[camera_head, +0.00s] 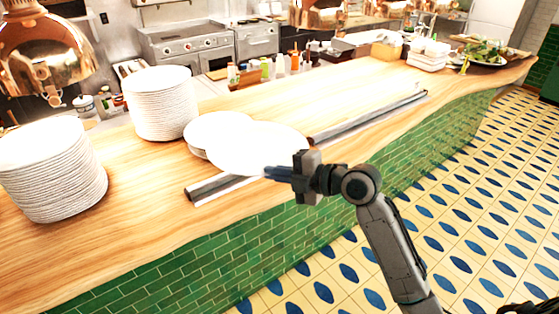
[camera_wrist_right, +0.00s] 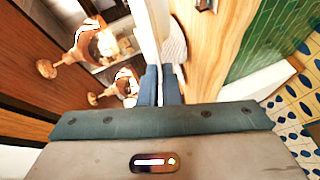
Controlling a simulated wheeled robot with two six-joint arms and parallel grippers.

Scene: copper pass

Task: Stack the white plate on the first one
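My right gripper (camera_head: 282,173) is shut on the near rim of a white plate (camera_head: 258,148), which it holds out over the counter. In the right wrist view the blue fingers (camera_wrist_right: 160,85) pinch this plate (camera_wrist_right: 143,35), seen edge-on. Another white plate (camera_head: 208,128), on what looks like a short pile, sits on the counter just behind and left of the held plate, which overlaps it in the picture. I cannot tell the gap between them. My left gripper is not in view.
Two tall stacks of white plates (camera_head: 163,105) (camera_head: 55,175) stand on the wooden counter (camera_head: 140,205) at the left. A dark metal rail (camera_head: 370,118) runs along its front. Copper lamps (camera_head: 40,45) hang above. Containers and food (camera_head: 487,55) stand at the far right end.

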